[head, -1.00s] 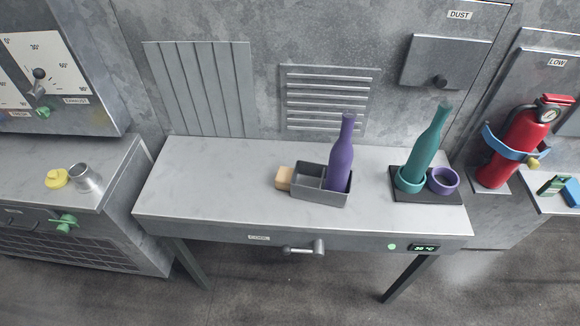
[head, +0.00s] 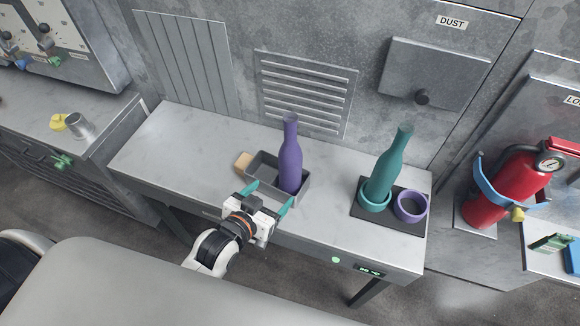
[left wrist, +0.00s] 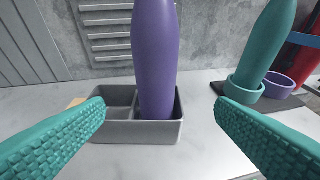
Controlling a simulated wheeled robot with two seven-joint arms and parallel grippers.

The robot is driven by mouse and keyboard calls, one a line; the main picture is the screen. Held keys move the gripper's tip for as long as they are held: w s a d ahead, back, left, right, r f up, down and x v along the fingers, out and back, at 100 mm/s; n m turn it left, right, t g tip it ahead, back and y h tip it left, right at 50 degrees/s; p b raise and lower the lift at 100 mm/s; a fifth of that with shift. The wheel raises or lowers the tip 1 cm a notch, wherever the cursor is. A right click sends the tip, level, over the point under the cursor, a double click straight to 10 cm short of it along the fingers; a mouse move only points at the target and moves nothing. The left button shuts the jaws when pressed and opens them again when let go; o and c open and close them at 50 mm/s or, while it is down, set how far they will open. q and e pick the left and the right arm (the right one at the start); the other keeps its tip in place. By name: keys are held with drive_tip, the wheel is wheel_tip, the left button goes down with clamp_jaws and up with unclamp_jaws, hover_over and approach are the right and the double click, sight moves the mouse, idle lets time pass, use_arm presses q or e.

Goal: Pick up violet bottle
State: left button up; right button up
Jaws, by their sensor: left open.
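The violet bottle (head: 290,160) stands upright in the right compartment of a grey two-part box (head: 304,188) on the table. In the left wrist view the violet bottle (left wrist: 156,55) rises ahead, between the two teal fingers, in the grey box (left wrist: 150,132). My left gripper (head: 268,198) is open and empty at the near side of the box, fingers pointing toward the bottle. The gripper also shows in the left wrist view (left wrist: 160,120), with the bottle beyond its fingertips and not touched. My right gripper is not in view.
A teal bottle (head: 389,165) stands in a teal ring on a dark base (head: 372,213), beside an empty violet ring (head: 411,206). A wooden block (head: 243,162) touches the box's left end. The table's left part (head: 170,145) is clear. A fire extinguisher (head: 505,185) stands at right.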

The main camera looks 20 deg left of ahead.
sight(286, 176)
use_arm(q)
drive_tip(key=x, duration=0.2)
drive_tip(key=p+x, duration=0.1)
drive_tip(key=x, duration=0.3)
drive_tip(key=shift+w+d+r, duration=0.1)
drive_tip(key=shift+w+r, duration=0.2)
drive_tip(key=shift+r, duration=0.05)
drive_tip(key=shift+w, duration=0.2)
drive_tip(key=shift+w+p, duration=0.3)
drive_tip(key=shift+p, duration=0.1)
drive_tip(key=x, duration=0.2)
drive_tip(key=p+x, duration=0.1)
drive_tip(key=x, duration=0.1)
drive_tip(key=shift+w, duration=0.4)
drive_tip(key=shift+s+r, duration=0.1)
drive_tip(key=shift+c, duration=2.2)
drive_tip(key=c, duration=0.9)
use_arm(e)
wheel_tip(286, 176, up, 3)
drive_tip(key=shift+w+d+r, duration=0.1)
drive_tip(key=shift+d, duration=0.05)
